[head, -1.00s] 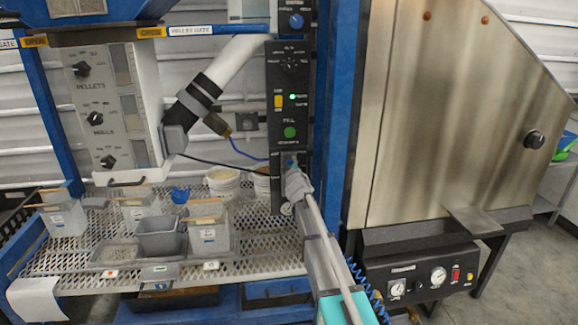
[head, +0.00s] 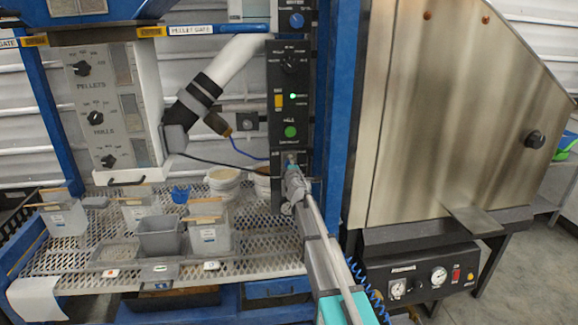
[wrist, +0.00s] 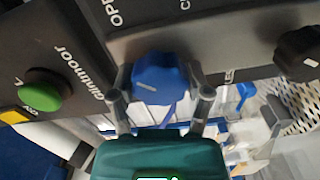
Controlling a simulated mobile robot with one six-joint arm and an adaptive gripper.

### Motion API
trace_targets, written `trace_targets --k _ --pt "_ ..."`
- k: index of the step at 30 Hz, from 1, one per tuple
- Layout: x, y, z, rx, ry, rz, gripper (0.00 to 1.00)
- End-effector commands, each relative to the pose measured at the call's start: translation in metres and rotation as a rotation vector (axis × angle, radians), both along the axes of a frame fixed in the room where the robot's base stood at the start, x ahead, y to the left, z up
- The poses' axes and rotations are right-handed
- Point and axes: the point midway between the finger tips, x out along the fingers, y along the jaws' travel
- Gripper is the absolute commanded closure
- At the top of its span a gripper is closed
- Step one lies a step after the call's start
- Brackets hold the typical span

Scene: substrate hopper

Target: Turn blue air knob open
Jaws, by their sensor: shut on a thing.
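The blue air knob (wrist: 160,78) sits on a dark panel and shows clearly in the wrist view. Its face has a short white mark. My gripper (wrist: 160,100) has one finger on each side of the knob and is shut on it. In the head view my gripper (head: 290,172) reaches the lower part of the black control panel (head: 281,205) and hides most of the knob. Part of the lettering beside the knob, "OPE", is readable in the wrist view.
A green button (wrist: 42,92) is on the panel left of the knob, and a black knob (wrist: 299,53) is to its right. A perforated shelf (head: 262,262) with tubs stands left of my arm. A steel cabinet (head: 450,110) stands to the right.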

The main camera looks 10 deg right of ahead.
Motion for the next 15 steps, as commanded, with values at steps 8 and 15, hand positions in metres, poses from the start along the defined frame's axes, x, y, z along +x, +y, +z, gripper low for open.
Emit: trace_targets --k 8,15 --pt "0.0012 0.0005 0.0002 -0.004 0.0 0.001 0.84" --pt "0.0007 0.0004 0.0001 -0.002 0.0 0.001 0.01"
